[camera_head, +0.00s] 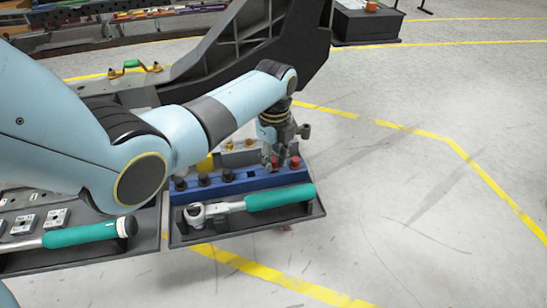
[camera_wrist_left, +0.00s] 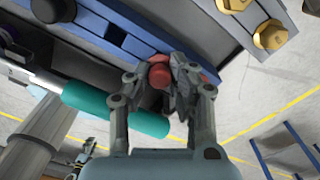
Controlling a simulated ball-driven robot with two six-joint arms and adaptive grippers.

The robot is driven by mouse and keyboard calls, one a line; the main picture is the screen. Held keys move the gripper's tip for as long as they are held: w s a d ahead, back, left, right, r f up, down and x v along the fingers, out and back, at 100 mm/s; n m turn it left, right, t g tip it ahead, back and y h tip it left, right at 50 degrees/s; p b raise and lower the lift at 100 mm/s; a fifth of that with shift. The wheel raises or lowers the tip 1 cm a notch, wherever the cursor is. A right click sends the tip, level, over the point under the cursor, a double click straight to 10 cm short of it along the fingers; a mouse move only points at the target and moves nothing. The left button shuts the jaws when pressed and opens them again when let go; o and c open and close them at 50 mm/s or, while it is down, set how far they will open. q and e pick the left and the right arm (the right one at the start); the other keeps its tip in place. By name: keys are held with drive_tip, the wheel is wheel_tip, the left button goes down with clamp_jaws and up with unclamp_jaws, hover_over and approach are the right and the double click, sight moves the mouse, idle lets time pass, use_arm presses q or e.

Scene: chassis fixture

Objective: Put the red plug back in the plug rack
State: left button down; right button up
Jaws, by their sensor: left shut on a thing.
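My left gripper (camera_head: 275,160) is pointed down over the right part of the blue plug rack (camera_head: 240,184). In the left wrist view the gripper (camera_wrist_left: 160,78) is shut on a red plug (camera_wrist_left: 160,76), which sits between its fingertips at the edge of the blue rack (camera_wrist_left: 128,38). A second red plug (camera_head: 295,162) shows just right of the gripper; in the wrist view one finger partly hides it. Several black plugs (camera_head: 204,179) stand in the rack to the left. Whether the held plug is seated in a hole cannot be told. My right gripper is not in view.
A ratchet with a teal handle (camera_head: 280,197) lies in the dark tray (camera_head: 245,226) in front of the rack. Another teal-handled tool (camera_head: 80,235) lies to the left. Brass bolts (camera_wrist_left: 270,35) are behind the rack. The floor to the right is clear.

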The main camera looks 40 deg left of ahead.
use_arm(q)
drive_tip(key=shift+f, duration=0.5)
idle(0.4)
drive_tip(key=c, duration=1.1)
unclamp_jaws()
drive_tip(key=shift+c, duration=0.5)
drive_tip(key=shift+r, duration=0.1)
wheel_tip(320, 180, up, 7)
drive_tip(key=p, duration=0.7)
